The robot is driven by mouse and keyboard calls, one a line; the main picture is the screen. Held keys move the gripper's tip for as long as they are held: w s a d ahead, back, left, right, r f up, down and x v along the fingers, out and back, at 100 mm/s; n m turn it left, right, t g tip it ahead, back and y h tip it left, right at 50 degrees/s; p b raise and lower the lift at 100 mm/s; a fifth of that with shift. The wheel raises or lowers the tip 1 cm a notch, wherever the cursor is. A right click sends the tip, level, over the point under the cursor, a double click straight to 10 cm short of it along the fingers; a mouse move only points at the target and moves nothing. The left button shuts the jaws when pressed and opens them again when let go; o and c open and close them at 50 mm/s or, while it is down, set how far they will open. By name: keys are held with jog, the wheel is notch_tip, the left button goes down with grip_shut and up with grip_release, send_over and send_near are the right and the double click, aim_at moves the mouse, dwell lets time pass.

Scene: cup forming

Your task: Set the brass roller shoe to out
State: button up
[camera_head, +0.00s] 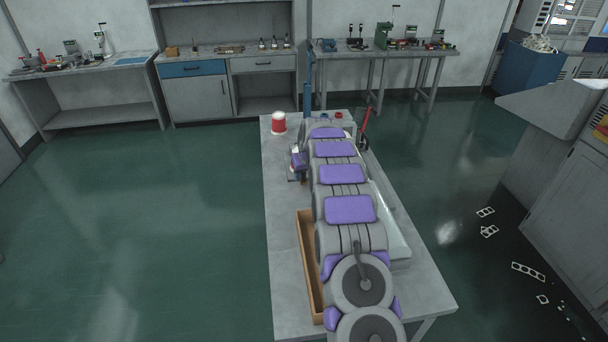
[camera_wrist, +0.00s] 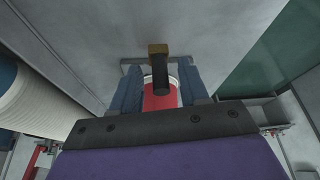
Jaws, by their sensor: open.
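In the wrist view, a small brass block (camera_wrist: 158,48), which looks like the brass roller shoe, sits at the end of a short dark cylinder (camera_wrist: 162,72). My gripper (camera_wrist: 160,80) is open, with one blue-grey finger on each side of the dark cylinder. The brass block lies just beyond the fingertips. I cannot tell whether either finger touches the cylinder. A red can with a pale rim (camera_wrist: 160,101) shows behind the cylinder, between the fingers. In the head view, my arm hides most of the machine on the table, and the brass shoe cannot be made out.
The grey table (camera_head: 285,195) bears a red can with a white top (camera_head: 278,124), a wooden tray (camera_head: 304,240) and a red lever (camera_head: 366,122). A blue post (camera_head: 307,75) rises at its back. In the wrist view, a large white ribbed cylinder (camera_wrist: 40,95) stands at left.

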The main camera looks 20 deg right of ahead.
jog(key=p+v, duration=0.2)
jog(key=v, duration=1.5)
jog(key=shift+d+f, duration=0.1)
jog(key=s+a+r+g+y, duration=0.1)
jog(key=s+a+r, duration=0.2)
jog(key=s+a, duration=0.6)
jog(key=s+a+r+g, duration=0.25)
jog(key=s+a, duration=0.45)
jog(key=s, duration=0.5)
jog(key=s+a+f+g, duration=0.1)
jog(key=s+a+f, duration=0.1)
jog(key=s, duration=1.4)
jog(key=s+a+f+n+g, duration=0.1)
jog(key=s+a, duration=0.3)
jog(key=s, duration=1.2)
jog(key=shift+f+g+h, duration=0.3)
jog(key=shift+f+g, duration=0.05)
jog(key=shift+f, duration=0.35)
jog(key=shift+s, duration=0.1)
